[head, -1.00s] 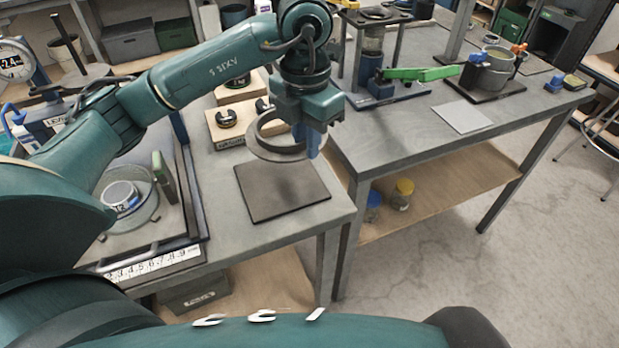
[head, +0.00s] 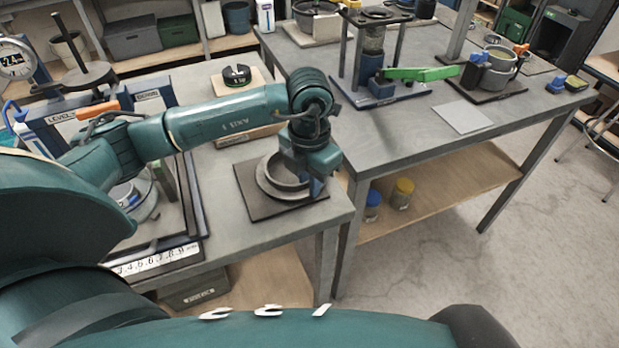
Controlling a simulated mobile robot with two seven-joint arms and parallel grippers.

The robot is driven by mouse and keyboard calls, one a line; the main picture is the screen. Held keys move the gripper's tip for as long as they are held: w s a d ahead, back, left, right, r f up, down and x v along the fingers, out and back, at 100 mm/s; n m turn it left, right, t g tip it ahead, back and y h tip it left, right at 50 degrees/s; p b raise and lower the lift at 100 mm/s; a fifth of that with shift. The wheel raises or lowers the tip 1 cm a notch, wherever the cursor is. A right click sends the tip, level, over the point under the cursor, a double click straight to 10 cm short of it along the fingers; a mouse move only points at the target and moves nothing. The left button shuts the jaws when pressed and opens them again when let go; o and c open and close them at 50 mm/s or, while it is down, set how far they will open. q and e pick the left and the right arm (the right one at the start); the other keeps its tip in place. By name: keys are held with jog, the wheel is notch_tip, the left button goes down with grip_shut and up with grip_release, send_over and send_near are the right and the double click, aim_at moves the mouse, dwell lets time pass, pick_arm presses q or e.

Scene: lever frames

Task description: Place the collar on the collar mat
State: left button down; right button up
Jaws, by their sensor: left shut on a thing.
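The collar (head: 266,184) is a grey metal ring with a flange, in the head view near the middle. It is over the dark square collar mat (head: 257,208), inside its edges, and looks level and at or very near the mat's surface; I cannot tell whether it touches. My left gripper (head: 315,184) points down at the collar's right side and is shut on its wall. The gripper's body hides part of the ring's right side. My right gripper is not in view.
A tray with a ruler-like scale (head: 150,264) and a pot stands left of the mat. A wooden block with a black knob (head: 237,75) is behind my arm. The second bench at right holds a green-handled lever (head: 420,74) and a light grey plate (head: 463,118).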

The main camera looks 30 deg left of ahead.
pick_arm(q)
jog(key=shift+f, duration=0.2)
jog(key=c, duration=1.4)
grip_release()
jog(key=shift+r, duration=0.1)
jog(key=shift+o, duration=0.2)
jog(key=shift+r, duration=0.2)
notch_tip(320, 180, up, 12)
jog(key=shift+b, duration=0.4)
